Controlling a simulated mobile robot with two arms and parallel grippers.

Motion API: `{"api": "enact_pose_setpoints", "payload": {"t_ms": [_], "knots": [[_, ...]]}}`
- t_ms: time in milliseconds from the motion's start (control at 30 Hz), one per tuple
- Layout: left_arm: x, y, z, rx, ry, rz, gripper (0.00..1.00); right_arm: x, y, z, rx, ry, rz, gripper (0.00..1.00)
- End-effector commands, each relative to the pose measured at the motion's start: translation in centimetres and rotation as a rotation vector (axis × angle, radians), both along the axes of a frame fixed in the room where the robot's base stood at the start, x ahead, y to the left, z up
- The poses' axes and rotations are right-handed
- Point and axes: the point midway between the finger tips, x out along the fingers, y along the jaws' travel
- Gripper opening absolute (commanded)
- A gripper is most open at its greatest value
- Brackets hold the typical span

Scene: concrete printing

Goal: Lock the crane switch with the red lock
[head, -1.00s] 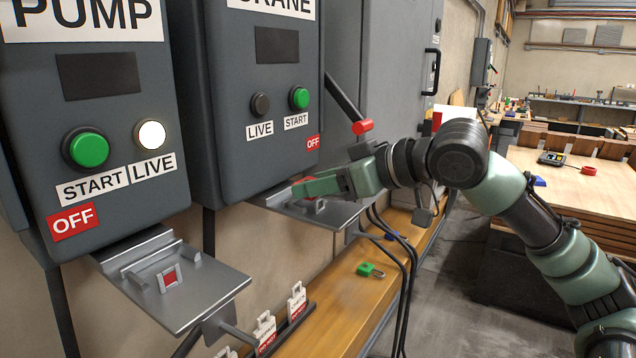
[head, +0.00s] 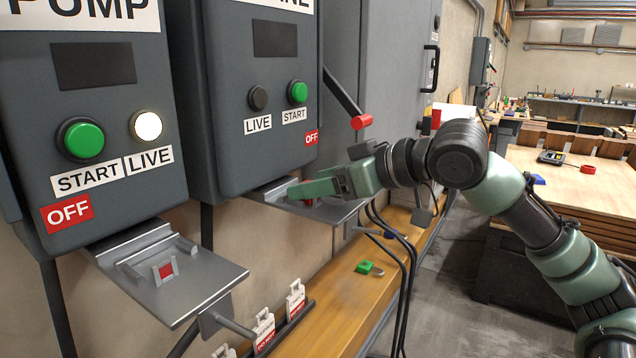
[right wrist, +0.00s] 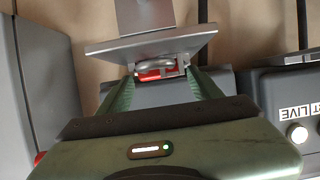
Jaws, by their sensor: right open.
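The crane box (head: 262,120) has a dark lever on its right side ending in a red grip (head: 361,121), low beside the red OFF label. My right gripper (head: 300,189) reaches over the metal shelf (head: 335,213) under this box. In the right wrist view its green fingers (right wrist: 160,84) are open, one on each side of a red body with a grey curved loop, which looks like the red lock (right wrist: 155,75). It lies at the shelf's edge by a small metal frame; whether the fingers touch it is unclear. My left gripper is not in view.
The pump box (head: 90,100) and its shelf (head: 190,295) with a red-centred frame stand at left. A green lock (head: 366,267) lies on the wooden bench (head: 340,300). White tags (head: 264,330) stand in a rack below. Black cables hang near the crane shelf.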

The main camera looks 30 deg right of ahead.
Motion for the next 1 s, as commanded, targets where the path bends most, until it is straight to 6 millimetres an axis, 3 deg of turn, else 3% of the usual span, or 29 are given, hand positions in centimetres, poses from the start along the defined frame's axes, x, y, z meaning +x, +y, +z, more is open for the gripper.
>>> {"api": "enact_pose_setpoints", "payload": {"t_ms": [367, 700, 1000], "knots": [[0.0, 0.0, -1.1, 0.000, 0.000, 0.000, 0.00, -0.9, -0.2, -0.6, -0.003, 0.016, 0.004, 0.71], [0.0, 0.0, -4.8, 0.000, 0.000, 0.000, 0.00, -5.3, -2.3, 1.8, -0.001, 0.002, -0.001, 0.71], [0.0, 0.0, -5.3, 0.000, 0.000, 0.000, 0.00, -6.7, -2.9, 2.9, 0.000, 0.002, 0.001, 0.71]]}}
